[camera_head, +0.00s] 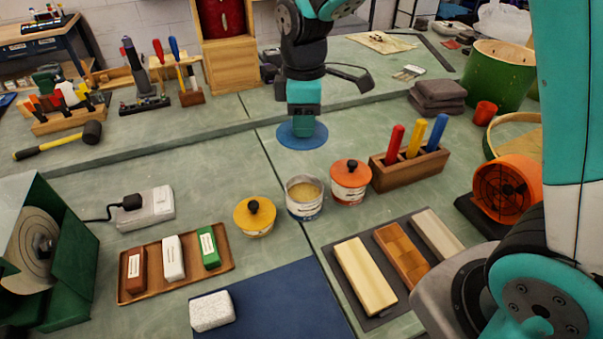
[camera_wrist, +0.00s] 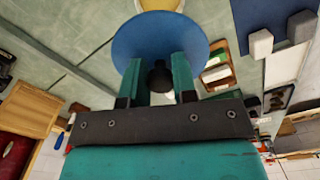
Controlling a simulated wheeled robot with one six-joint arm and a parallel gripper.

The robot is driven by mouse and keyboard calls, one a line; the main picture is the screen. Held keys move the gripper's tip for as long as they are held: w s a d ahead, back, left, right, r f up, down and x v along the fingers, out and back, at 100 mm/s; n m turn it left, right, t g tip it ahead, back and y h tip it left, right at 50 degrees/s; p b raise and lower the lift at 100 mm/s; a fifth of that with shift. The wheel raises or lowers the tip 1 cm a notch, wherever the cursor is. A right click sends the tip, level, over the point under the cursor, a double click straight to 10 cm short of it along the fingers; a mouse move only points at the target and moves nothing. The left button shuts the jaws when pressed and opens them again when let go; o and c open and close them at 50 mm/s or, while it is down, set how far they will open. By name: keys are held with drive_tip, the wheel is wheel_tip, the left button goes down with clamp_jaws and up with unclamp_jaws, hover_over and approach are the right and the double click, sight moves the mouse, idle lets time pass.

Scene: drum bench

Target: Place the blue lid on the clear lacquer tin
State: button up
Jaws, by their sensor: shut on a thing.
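The blue lid (camera_head: 290,138) is a flat round disc held level in the air behind the tins. My gripper (camera_head: 304,122) is shut on its dark knob, which shows between the fingers in the wrist view (camera_wrist: 160,78). The blue lid also fills the upper middle there (camera_wrist: 135,40). An open tin (camera_head: 304,201) with a pale label and amber contents stands on the bench, in front of the lid in the head view. To its left is a tin with a yellow lid (camera_head: 255,216); to its right is a tin with an orange lid (camera_head: 350,183). Both lids have dark knobs.
A wooden block (camera_head: 409,167) with red, yellow and blue handles stands right of the tins. A wooden tray (camera_head: 222,262) of small blocks lies front left, a dark tray (camera_head: 382,318) of bars front right. A raised bench edge runs behind the tins.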

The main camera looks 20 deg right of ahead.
wheel_tip(320, 180, down, 15)
drive_tip(key=shift+d+r+p, duration=0.1)
drive_tip(key=shift+r+p, duration=0.1)
drive_tip(key=shift+p, duration=0.5)
drive_tip(key=shift+f, duration=0.15)
drive_tip(key=o, duration=0.9)
wheel_tip(320, 180, up, 12)
drive_tip(key=shift+s+r+b, duration=0.1)
drive_tip(key=shift+b, duration=0.9)
drive_tip(key=s+a+r+m+y, duration=0.1)
drive_tip(key=s+r+m, duration=0.1)
drive_tip(key=s, duration=0.5)
drive_tip(key=s+a+r+m+y, duration=0.1)
drive_tip(key=s+a+r+m, duration=0.1)
drive_tip(key=s+r, duration=0.2)
drive_tip(key=s+a+r+m+y, duration=0.1)
drive_tip(key=s+r+m+y, duration=0.1)
drive_tip(key=s, duration=0.9)
drive_tip(key=shift+a+r+m, duration=0.3)
drive_tip(key=shift+a+r, duration=0.1)
drive_tip(key=shift+r, duration=0.45)
